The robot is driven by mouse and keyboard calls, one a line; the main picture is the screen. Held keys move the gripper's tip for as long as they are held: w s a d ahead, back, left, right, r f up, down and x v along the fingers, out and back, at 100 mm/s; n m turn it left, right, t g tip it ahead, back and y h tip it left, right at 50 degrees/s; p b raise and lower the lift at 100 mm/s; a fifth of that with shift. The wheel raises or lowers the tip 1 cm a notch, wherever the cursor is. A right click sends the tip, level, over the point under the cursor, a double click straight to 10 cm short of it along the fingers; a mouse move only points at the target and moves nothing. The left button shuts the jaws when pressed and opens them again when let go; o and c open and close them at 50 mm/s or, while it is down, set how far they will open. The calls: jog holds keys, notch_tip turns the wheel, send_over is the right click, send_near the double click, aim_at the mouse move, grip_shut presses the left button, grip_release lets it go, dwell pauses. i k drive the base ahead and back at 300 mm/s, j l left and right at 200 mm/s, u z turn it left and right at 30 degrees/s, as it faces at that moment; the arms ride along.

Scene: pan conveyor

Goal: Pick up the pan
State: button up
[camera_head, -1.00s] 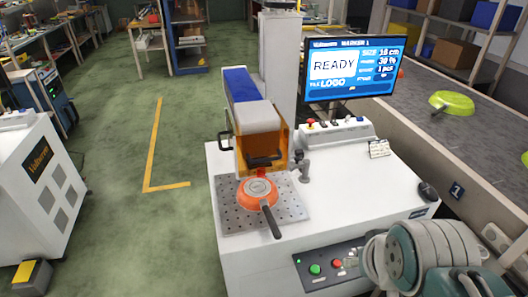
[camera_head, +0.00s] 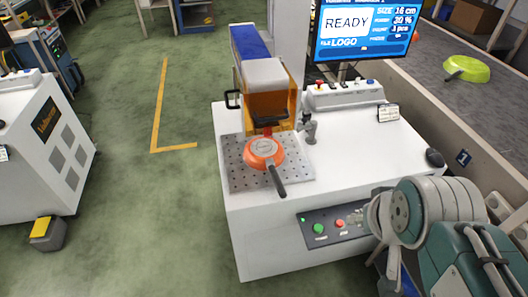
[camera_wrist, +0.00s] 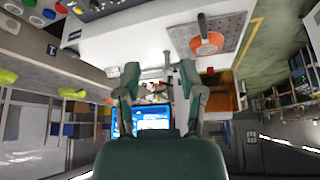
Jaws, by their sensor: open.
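An orange pan (camera_head: 264,152) lies upside down on the perforated plate (camera_head: 240,175) of the white machine, under the orange-sided marking head. Its dark handle (camera_head: 277,181) points toward the front edge of the machine. In the wrist view the pan (camera_wrist: 209,44) shows at the upper right, beyond the fingers and apart from them. My gripper (camera_wrist: 160,75) is open, its two green-grey fingers spread with nothing between them. In the head view my folded arm shows at the lower right, and the gripper tips are not visible there.
The marking head (camera_head: 268,95) stands close above and behind the pan. A screen (camera_head: 360,30) reads READY. A control panel (camera_head: 335,224) with green and red buttons is on the machine's front. A green pan (camera_head: 466,68) lies on the conveyor (camera_head: 430,60). Open floor lies left.

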aim_at(262, 153)
jog(key=i+j, duration=0.1)
jog(key=j, duration=0.45)
jog(key=j+z, duration=0.1)
jog(key=j, duration=0.5)
jog(key=i+j, duration=0.15)
jog(key=j, duration=0.4)
